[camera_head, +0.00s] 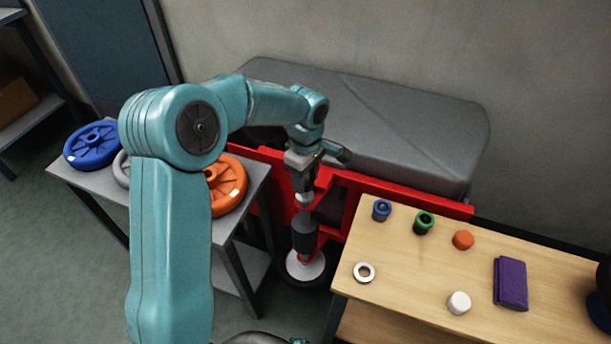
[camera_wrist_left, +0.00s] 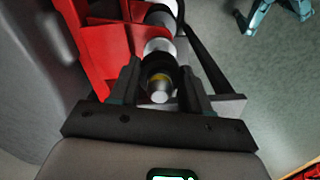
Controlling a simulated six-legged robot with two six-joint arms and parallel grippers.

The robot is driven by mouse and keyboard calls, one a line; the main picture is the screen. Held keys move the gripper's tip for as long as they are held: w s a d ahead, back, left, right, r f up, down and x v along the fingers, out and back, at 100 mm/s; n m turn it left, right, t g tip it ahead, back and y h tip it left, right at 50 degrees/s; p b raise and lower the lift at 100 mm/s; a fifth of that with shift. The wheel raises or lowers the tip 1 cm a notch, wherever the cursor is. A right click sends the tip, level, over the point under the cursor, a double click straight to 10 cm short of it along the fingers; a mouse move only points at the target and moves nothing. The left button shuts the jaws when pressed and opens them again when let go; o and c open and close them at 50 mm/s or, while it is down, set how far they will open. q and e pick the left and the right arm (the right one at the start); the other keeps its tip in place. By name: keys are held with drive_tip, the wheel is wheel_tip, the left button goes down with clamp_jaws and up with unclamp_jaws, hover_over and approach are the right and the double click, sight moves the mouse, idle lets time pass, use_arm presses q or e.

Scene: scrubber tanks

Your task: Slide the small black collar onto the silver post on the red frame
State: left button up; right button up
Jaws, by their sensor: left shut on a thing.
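My left gripper (camera_head: 304,180) is above the red frame (camera_head: 345,205), over the top of the silver post (camera_head: 303,216). In the left wrist view my left gripper (camera_wrist_left: 160,88) is shut on the small black collar (camera_wrist_left: 157,70), a dark ring between its fingers. The bright round end of the post (camera_wrist_left: 160,96) shows within the collar's outline. I cannot tell how far the collar is around the post. In the head view the collar is hidden by the gripper.
A grey table (camera_head: 85,180) at left holds blue (camera_head: 92,145) and orange wheels (camera_head: 228,184). A grey padded block (camera_head: 400,130) lies behind.

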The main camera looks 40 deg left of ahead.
use_arm(q)
drive_tip(key=o, duration=1.3)
drive_tip(key=shift+c, duration=0.2)
drive_tip(key=shift+r, duration=0.15)
drive_tip(key=shift+r+p, duration=1)
drive_tip(key=shift+r, duration=0.4)
drive_tip(key=shift+r, duration=0.1)
drive_tip(key=shift+r+p, duration=2.5)
drive_tip(key=shift+r, duration=0.95)
drive_tip(key=shift+f, duration=0.1)
